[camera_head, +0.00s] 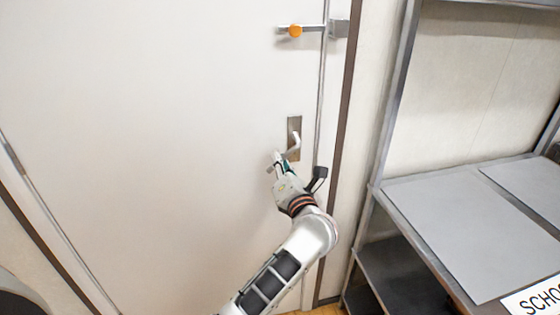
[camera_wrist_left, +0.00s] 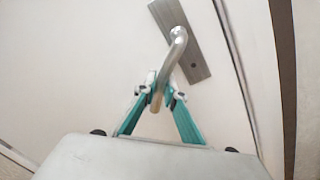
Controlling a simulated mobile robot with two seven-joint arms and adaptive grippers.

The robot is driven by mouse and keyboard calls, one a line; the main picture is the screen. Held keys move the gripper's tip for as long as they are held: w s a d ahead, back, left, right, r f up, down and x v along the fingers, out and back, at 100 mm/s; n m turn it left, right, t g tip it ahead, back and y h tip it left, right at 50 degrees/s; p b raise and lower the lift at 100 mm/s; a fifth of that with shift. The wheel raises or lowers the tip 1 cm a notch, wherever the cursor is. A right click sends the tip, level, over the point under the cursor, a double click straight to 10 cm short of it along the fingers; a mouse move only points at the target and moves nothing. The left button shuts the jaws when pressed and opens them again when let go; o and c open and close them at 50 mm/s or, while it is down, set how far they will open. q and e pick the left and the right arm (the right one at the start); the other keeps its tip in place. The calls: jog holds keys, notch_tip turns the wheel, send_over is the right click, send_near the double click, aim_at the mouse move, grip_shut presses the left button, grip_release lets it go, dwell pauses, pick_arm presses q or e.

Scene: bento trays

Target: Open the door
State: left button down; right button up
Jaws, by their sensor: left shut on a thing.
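The white door (camera_head: 150,120) fills the left and middle of the head view and looks shut in its frame. Its silver lever handle (camera_head: 294,146) sits on a metal plate (camera_head: 294,124) near the door's right edge. My left gripper (camera_head: 279,161) is at the lever's free end. In the left wrist view the teal fingers of my left gripper (camera_wrist_left: 161,97) are shut on the lever handle (camera_wrist_left: 176,52), one finger on each side. The handle plate (camera_wrist_left: 182,40) is above the fingers there. The lever's tip is partly hidden between the fingers. My right gripper is not in view.
A latch bar with an orange knob (camera_head: 295,31) is higher on the door, reaching to a bracket on the frame (camera_head: 339,29). A metal shelf unit (camera_head: 378,187) with grey boards stands close on the right. The door's left side is clear.

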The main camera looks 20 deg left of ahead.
pick_arm(q)
jog(key=shift+s+d+r, duration=0.15)
jog(key=shift+s+r, duration=0.05)
jog(key=shift+s, duration=0.05)
jog(key=s+d+m+t+h+p, duration=0.1)
jog(key=s+d+m+h+p, duration=0.1)
jog(key=s, duration=1.2)
jog(key=s+d+m+t+h+p, duration=0.2)
jog(key=s+d+m+h+p, duration=0.1)
jog(key=s, duration=1)
jog(key=d+h+p, duration=0.1)
jog(key=d+h, duration=0.1)
jog(key=d, duration=0.1)
jog(key=shift+s+h, duration=0.3)
jog(key=shift+s, duration=0.05)
jog(key=c, duration=2.2)
grip_release()
jog(key=shift+o, duration=0.5)
jog(key=shift+f, duration=0.1)
jog(key=s+d, duration=0.1)
jog(key=s, duration=0.6)
jog(key=shift+s+d+f, duration=0.2)
